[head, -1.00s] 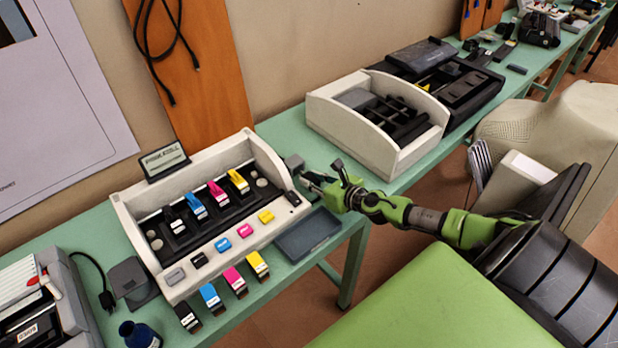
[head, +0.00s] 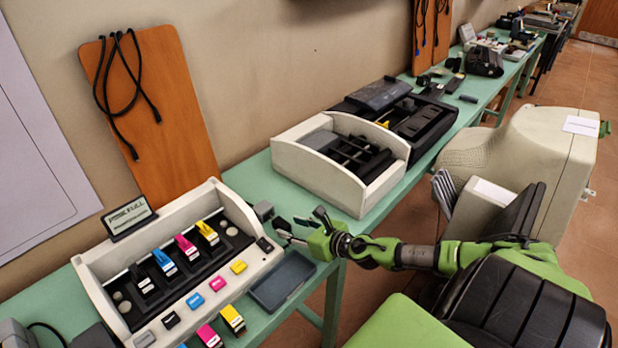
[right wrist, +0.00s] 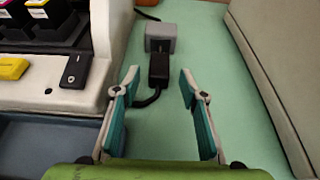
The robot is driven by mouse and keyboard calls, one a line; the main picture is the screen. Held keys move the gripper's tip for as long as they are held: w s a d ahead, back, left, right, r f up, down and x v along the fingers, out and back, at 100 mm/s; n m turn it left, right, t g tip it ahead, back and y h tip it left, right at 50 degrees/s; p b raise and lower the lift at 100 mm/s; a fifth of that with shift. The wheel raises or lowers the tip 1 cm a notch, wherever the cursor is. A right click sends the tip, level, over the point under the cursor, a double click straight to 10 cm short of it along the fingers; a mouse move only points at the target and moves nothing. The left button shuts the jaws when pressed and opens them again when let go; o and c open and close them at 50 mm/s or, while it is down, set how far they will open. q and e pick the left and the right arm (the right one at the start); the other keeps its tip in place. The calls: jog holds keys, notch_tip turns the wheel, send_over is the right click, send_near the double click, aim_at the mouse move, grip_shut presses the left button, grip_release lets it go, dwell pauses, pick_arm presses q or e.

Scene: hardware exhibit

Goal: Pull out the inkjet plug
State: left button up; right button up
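The black plug (right wrist: 159,68) is in the right wrist view, its far end against a small grey socket block (right wrist: 160,38). Its black cable curves from the near end toward the left finger. My right gripper (right wrist: 158,78) is open, with one teal-padded finger on each side of the plug's near part and gaps on both sides. In the head view my right gripper (head: 285,230) is just in front of the grey block (head: 264,210); the plug is hard to make out there. My left gripper is not in view.
The cream inkjet holder (head: 92,270) with coloured cartridges stands left of the block. A dark tray (head: 281,281) lies in front. A cream divided box (head: 340,190) stands to the right.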

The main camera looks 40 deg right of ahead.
jog(key=shift+v, duration=3.95)
jog(key=shift+f, duration=0.1)
